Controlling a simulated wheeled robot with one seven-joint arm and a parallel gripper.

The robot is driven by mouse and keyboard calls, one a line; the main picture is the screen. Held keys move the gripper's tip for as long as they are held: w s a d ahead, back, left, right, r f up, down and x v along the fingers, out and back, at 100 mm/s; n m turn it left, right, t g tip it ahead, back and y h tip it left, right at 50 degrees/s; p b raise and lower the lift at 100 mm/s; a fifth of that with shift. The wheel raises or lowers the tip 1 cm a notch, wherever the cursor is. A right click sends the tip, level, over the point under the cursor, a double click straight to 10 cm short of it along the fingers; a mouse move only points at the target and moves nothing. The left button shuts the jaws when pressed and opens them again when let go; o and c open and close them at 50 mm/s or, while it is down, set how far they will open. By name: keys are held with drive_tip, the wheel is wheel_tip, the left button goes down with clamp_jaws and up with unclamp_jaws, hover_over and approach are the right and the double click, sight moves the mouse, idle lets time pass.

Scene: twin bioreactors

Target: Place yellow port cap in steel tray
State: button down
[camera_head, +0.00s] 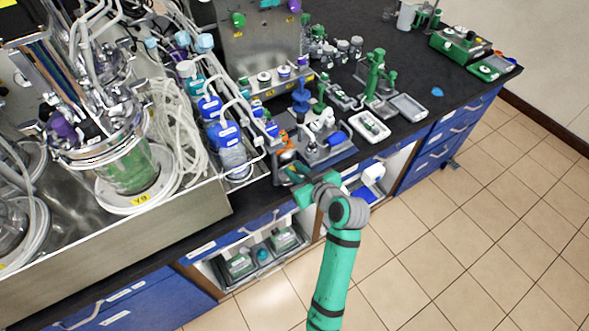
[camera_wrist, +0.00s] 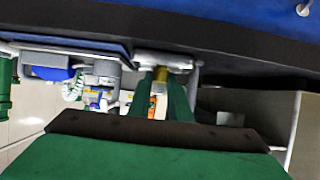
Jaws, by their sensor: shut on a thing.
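My gripper (camera_head: 290,172) is at the front edge of the bench in the head view. In the wrist view my gripper (camera_wrist: 162,88) has its two green fingers close together, with a small yellow-gold piece, apparently the yellow port cap (camera_wrist: 160,76), between the tips. The cap cannot be made out in the head view. A shallow grey tray (camera_head: 408,107) lies on the bench to the right of my gripper and looks like the steel tray. A paler tray (camera_head: 370,127) with small items in it lies nearer; I cannot tell for certain which is meant.
A blue-based fixture (camera_head: 325,145) stands just right of my gripper. Blue-capped bottles (camera_head: 232,150) and a metal basin (camera_head: 160,225) with a glass vessel are to the left. Green stands (camera_head: 375,78) rise behind the trays.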

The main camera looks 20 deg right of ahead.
drive_tip(key=c, duration=1.6)
unclamp_jaws()
drive_tip(key=shift+f, duration=0.1)
